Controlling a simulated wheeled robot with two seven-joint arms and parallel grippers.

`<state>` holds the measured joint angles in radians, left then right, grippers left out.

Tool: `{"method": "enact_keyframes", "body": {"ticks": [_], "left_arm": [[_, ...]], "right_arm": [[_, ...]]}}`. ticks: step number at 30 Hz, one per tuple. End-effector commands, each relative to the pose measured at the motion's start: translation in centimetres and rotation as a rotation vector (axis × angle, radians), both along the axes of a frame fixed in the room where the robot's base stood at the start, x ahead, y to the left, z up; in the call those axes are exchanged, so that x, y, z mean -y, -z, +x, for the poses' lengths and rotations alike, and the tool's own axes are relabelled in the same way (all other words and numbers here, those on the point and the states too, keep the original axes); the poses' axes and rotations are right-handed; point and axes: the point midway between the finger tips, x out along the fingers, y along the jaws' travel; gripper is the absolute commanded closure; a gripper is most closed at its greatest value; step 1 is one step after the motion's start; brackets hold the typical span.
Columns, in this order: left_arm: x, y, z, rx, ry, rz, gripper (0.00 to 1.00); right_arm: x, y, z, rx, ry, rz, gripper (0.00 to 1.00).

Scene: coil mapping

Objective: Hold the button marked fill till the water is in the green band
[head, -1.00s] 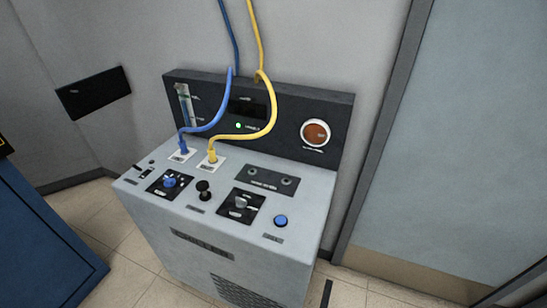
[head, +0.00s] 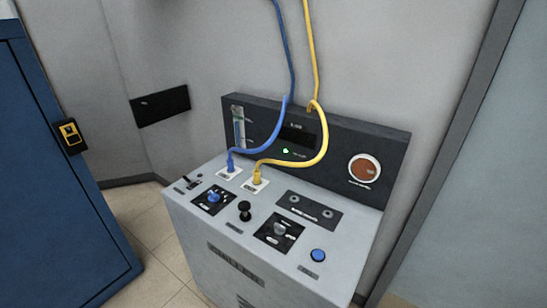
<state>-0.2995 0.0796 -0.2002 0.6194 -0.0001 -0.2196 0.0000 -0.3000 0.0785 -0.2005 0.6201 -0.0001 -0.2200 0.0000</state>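A grey console (head: 200,250) stands against the wall in the head view. A round blue button (head: 318,255) sits at the right front of its top, with a small label below it that is too small to read. A water gauge (head: 239,125) with a clear tube is at the left end of the dark back panel (head: 335,150). Neither of my grippers is in view, and nothing touches the button.
A blue cable (head: 270,140) and a yellow cable (head: 316,155) rise from the console top. Knobs, including a blue one (head: 213,197), and a black plunger (head: 244,207) stand left of the button. A blue cabinet (head: 50,200) is at left. Tiled floor (head: 150,225) lies between.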

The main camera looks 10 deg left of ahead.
Motion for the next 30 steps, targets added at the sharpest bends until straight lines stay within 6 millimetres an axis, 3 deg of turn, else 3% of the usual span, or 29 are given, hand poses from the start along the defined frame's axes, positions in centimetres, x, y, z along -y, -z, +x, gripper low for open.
{"method": "enact_keyframes", "body": {"ticks": [4,6,8,30], "left_arm": [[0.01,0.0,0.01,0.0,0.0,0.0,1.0],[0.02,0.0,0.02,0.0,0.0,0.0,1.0],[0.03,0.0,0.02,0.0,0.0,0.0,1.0],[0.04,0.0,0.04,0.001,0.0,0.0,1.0]], "right_arm": [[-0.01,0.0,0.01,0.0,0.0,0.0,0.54],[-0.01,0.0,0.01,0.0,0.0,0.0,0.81],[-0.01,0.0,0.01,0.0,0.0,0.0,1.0],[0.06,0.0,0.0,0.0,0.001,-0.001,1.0]]}}
